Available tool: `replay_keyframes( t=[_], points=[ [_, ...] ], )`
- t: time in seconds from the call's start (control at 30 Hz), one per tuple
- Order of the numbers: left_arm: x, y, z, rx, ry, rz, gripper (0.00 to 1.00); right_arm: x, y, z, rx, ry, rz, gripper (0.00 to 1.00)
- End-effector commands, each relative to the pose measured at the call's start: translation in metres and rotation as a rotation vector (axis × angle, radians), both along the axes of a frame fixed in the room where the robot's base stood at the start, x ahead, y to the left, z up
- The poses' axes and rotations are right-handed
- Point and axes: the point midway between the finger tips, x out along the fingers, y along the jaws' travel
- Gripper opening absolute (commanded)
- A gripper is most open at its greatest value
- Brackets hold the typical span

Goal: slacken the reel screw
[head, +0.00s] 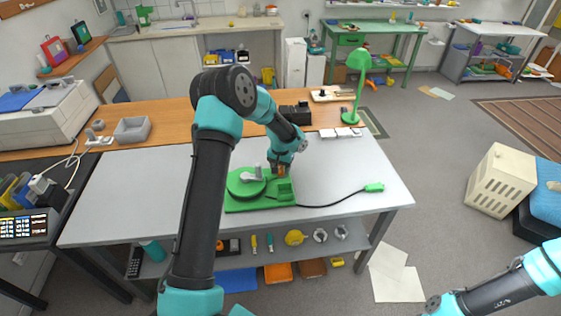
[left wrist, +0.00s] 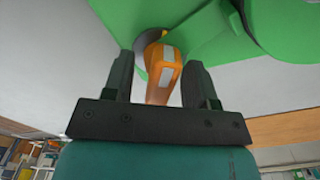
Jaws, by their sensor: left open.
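The reel is a green disc (head: 240,186) with a grey crank, set on a green base (head: 262,203) on the grey table. The reel screw has an orange handle with pale patches, seen in the left wrist view (left wrist: 158,88); only a little orange shows in the head view (head: 281,171). My left gripper (head: 281,166) reaches down at the base's right back corner. In the left wrist view its open fingers (left wrist: 158,62) stand on either side of the orange handle, with gaps on both sides. My right gripper is out of view.
A black cable runs right from the base to a green plug (head: 374,187). A green lamp (head: 352,110) stands at the back right. A grey tray (head: 132,130) stands at the back left. The grey tabletop (head: 130,190) is clear at left.

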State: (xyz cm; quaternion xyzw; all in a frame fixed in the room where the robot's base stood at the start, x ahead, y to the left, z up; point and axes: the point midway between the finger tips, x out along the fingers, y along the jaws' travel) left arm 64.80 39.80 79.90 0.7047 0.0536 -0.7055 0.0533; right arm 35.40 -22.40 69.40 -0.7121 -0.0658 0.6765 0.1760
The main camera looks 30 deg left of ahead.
Motion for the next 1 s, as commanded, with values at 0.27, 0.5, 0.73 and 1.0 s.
replay_keyframes(
  t=[0.27, 0.5, 0.73, 1.0],
  points=[
    [0.0002, -0.0001, -0.0045, -0.001, -0.001, 0.001, 0.52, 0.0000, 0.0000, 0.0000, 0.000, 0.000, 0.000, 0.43],
    [0.0002, -0.0001, -0.0044, -0.001, -0.001, 0.001, 0.38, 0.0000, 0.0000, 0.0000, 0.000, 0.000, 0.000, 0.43],
    [0.0002, -0.0001, -0.0043, -0.001, -0.001, 0.001, 0.16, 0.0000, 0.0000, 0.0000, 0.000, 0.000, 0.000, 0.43],
    [0.0002, -0.0001, -0.0043, 0.000, -0.001, 0.003, 0.00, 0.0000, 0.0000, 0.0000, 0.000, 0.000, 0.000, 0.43]
  ],
)
